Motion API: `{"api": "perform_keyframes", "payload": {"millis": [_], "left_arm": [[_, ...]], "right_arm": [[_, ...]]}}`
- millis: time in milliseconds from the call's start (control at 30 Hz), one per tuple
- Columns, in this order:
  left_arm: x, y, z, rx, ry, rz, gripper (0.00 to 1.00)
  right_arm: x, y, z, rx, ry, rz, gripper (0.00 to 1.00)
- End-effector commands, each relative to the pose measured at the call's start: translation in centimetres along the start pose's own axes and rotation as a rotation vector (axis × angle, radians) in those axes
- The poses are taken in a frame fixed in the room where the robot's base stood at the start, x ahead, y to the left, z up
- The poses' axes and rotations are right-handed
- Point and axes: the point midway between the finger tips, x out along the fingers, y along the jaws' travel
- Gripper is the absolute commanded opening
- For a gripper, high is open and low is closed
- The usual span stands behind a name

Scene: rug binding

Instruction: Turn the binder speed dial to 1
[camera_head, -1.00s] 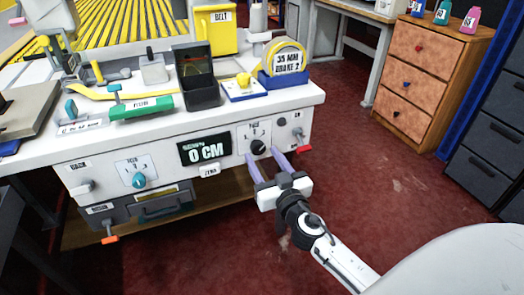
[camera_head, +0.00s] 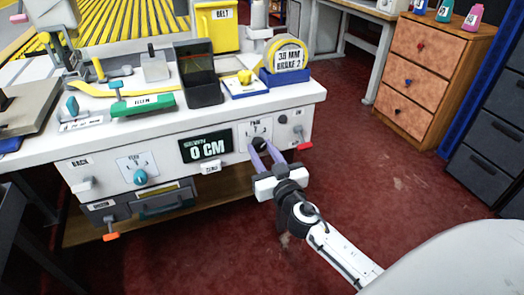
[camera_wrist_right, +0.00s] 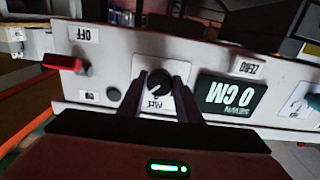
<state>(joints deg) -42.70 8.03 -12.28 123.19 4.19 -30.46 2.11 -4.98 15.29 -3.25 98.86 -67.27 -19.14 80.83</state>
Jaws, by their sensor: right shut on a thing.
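The black dial (camera_head: 259,144), with a small plate labelled "PACE" around it, sits on the white machine front, right of the display. My right gripper (camera_head: 263,148) is shut on this dial, its two purple fingers on either side of it. In the right wrist view the black dial (camera_wrist_right: 157,85) shows upside down between the dark fingertips, with a pale pointer mark. The number it points at is too small to tell. A teal dial (camera_head: 140,177) on its own plate is further left. My left gripper is not in view.
The display (camera_head: 205,147) reads "0 CM", with a ZERO button (camera_head: 210,166) below it. A red-tipped lever (camera_head: 304,146) is close right of the dial. A tape holder (camera_head: 286,60) and black bin stand on the tabletop. Red floor is open to the right.

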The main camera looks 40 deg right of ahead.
Motion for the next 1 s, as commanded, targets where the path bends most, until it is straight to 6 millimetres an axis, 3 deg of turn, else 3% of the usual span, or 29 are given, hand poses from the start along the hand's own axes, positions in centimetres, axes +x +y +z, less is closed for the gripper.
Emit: {"api": "perform_keyframes", "payload": {"millis": [367, 1000], "left_arm": [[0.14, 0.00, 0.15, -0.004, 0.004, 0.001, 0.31], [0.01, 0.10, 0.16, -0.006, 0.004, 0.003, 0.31]], "right_arm": [[-0.03, 0.08, 0.10, -0.201, 0.000, 0.000, 0.09], [-0.04, 0.24, -0.07, -0.804, -0.001, -0.001, 0.09]]}}
